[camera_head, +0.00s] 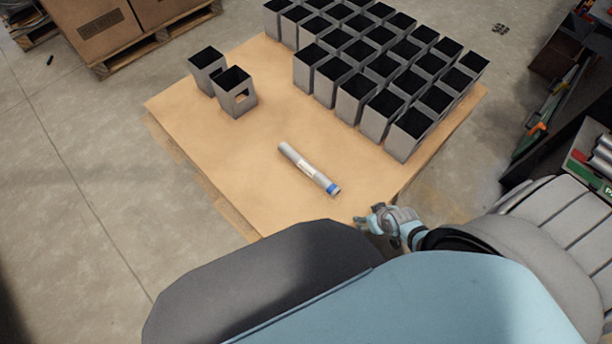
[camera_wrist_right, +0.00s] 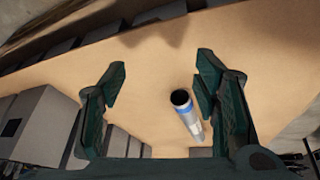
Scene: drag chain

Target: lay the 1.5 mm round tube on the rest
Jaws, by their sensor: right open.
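The round tube (camera_head: 308,168) is a grey cylinder with a pale label and a blue band at its near end. It lies on the tan cardboard-covered pallet (camera_head: 190,120), apart from the other tubes. My right gripper (camera_head: 372,221) is open and empty at the pallet's near edge, right of the tube's blue end. In the right wrist view the tube (camera_wrist_right: 188,115) shows its dark open end between the spread fingers (camera_wrist_right: 160,72), nearer the right finger. No clear rest shows; I cannot tell which thing it is. My left gripper is not in view.
Two upright square tubes stand at the pallet's left; the nearer one (camera_head: 236,104) has a side cutout. A dense block of upright square tubes (camera_head: 380,112) fills the far right. Cardboard boxes (camera_head: 100,25) stand behind left. A dark shelf (camera_head: 545,150) is at right.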

